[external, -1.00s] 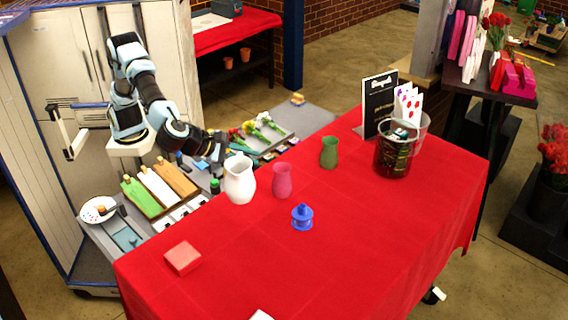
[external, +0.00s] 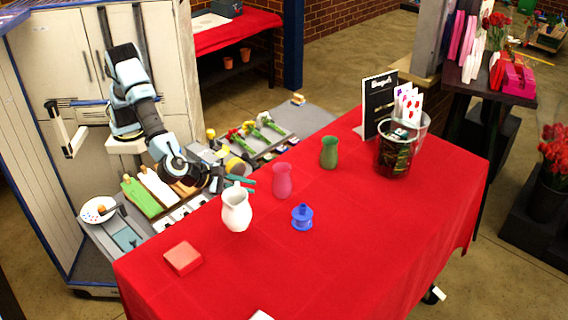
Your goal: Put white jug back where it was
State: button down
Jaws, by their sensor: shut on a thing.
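The white jug (external: 236,211) is upright, over the near-left part of the red-clothed table (external: 330,240). My gripper (external: 228,184) is at the jug's upper back side, shut on it near the rim or handle. The exact contact is too small to see. I cannot tell whether the jug's base touches the cloth or is slightly above it.
A pink vase (external: 282,181), a blue holder (external: 302,217) and a green vase (external: 329,153) stand to the right. A red box (external: 183,258) lies to the front left. A dark bucket (external: 393,158) stands at the back right. The cloth front is mostly clear.

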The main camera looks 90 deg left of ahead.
jog(key=shift+f+p, duration=0.5)
jog(key=shift+f, duration=1.9)
jog(key=c, duration=0.8)
grip_release()
jog(key=shift+c, duration=0.2)
